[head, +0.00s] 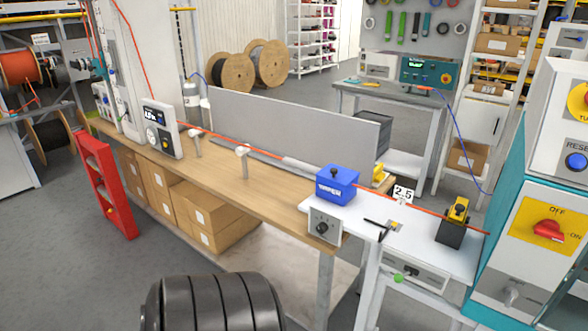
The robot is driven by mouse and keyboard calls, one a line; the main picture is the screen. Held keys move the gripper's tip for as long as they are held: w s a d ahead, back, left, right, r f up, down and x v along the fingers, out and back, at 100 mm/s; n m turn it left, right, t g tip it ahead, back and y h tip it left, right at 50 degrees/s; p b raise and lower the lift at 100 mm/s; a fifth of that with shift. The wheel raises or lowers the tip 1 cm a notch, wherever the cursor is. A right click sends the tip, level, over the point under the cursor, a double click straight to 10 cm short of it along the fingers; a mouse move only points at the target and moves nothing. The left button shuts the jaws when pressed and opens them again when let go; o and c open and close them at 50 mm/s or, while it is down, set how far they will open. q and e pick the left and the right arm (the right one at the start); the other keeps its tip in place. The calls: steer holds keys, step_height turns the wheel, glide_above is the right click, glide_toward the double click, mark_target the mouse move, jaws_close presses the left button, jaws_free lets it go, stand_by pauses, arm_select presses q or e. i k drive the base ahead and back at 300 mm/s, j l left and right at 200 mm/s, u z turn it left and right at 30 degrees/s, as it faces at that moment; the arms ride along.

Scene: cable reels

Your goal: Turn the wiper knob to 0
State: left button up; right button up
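A blue box (336,185) with white lettering, which looks like "WIPER", stands at the right end of the wooden bench with an orange cable running by it. A small grey panel (325,226) is fixed at the bench's front edge just below it. A dark knob (321,229) sits on that panel. Its pointer and scale marks are too small to read. Neither of my grippers is in view, and nothing touches the knob.
The wooden bench (262,193) runs to the far left with cardboard boxes beneath. A white table (411,236) with a "2.5" sign (403,194) and a yellow-black device (454,222) adjoins it. A control cabinet (540,185) with a red switch (549,231) stands at right.

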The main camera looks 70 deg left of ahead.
mark_target(322, 227)
steer(key=u, duration=1.95)
